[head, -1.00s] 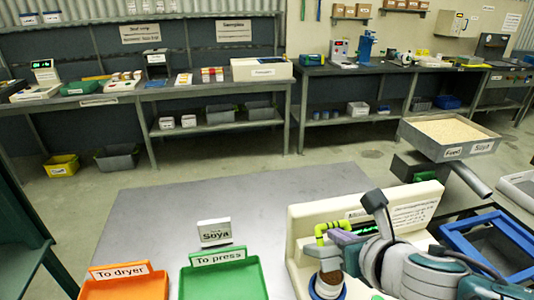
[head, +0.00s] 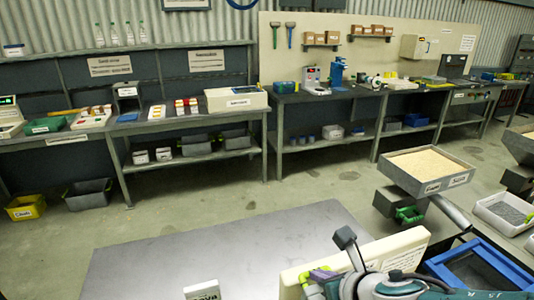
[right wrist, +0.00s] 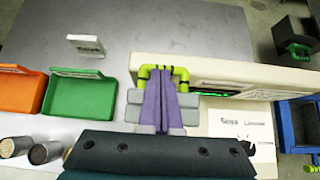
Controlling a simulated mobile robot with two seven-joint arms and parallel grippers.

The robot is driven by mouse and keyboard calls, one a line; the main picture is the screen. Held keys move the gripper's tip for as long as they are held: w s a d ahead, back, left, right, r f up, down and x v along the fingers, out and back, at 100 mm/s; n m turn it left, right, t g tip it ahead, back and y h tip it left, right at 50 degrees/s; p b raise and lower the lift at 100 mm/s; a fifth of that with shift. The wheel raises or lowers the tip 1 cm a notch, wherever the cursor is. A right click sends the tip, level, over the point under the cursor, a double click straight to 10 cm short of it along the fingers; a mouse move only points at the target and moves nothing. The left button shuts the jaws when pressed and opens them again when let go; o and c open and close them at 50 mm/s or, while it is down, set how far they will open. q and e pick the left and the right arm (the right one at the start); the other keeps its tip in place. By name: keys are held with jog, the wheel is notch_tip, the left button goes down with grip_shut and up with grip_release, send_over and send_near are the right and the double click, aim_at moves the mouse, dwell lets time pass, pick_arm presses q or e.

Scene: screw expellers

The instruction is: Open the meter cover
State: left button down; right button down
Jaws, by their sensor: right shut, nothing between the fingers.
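The cream meter (head: 405,244) stands at the bottom right of the head view. In the right wrist view its long cream body (right wrist: 225,68) has a lit green display (right wrist: 210,92) along the near side. A yellow-green bar handle (right wrist: 181,76) sits at its left end. My right gripper (right wrist: 160,74) is shut and empty, its purple fingertips at the handle, between its two ends. I cannot tell whether they touch it. In the head view this gripper (head: 322,274) overlaps the meter's left end. The frames do not make clear which part is the cover or how it stands. My left gripper is not in view.
A green tray (right wrist: 74,97) and an orange tray (right wrist: 18,92) lie to the left. A small sign (right wrist: 86,45) stands behind them. Two metal cylinders (right wrist: 45,152) are at the lower left. A blue frame (head: 478,262) is right of the meter. The grey tabletop (head: 235,250) is largely clear.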

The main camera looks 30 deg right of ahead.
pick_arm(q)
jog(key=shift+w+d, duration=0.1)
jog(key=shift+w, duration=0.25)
pick_arm(e)
jog(key=shift+w+d, duration=0.15)
jog(key=shift+w, duration=0.5)
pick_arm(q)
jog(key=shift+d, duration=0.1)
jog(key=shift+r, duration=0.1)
